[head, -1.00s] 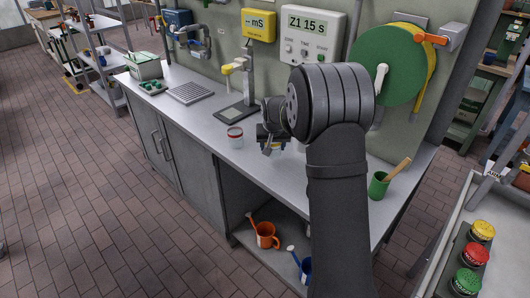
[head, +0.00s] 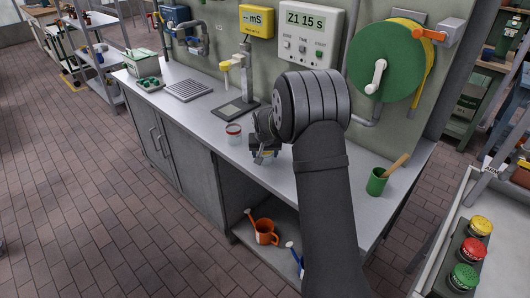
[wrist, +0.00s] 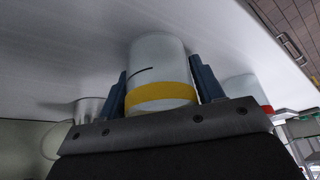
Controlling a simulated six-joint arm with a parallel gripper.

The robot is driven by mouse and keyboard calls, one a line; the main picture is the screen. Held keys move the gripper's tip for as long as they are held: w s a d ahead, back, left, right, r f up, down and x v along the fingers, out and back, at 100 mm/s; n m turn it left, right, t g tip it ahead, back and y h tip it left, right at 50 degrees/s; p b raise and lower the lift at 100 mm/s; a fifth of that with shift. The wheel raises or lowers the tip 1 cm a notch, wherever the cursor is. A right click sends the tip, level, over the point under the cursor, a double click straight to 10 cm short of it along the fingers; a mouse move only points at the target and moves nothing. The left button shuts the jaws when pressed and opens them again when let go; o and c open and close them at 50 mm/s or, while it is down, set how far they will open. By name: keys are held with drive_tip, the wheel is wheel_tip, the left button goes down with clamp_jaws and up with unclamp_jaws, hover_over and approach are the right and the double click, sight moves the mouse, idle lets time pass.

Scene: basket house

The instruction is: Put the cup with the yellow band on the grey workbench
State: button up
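The cup with the yellow band (wrist: 158,62) is pale and stands between the two dark fingers of my gripper (wrist: 160,75) in the wrist view. The fingers lie against its sides, so my gripper looks shut on it. In the head view my gripper (head: 264,150) is low over the grey workbench (head: 205,122), and the cup is mostly hidden, with a bit of yellow showing. I cannot tell whether its base touches the bench top. A pale cup with a red band (head: 233,133) stands on the bench left of my gripper; it also shows in the wrist view (wrist: 240,90).
A green pot with a wooden tool (head: 377,183) stands right of my arm. Another pale, rounded object (wrist: 88,109) shows in the wrist view. Bench top is clear between grid and front edge.

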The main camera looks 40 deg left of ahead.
drive_tip(key=shift+o, duration=1.1)
drive_tip(key=shift+r, duration=0.25)
drive_tip(key=v, duration=1.2)
drive_tip(key=shift+f, duration=0.1)
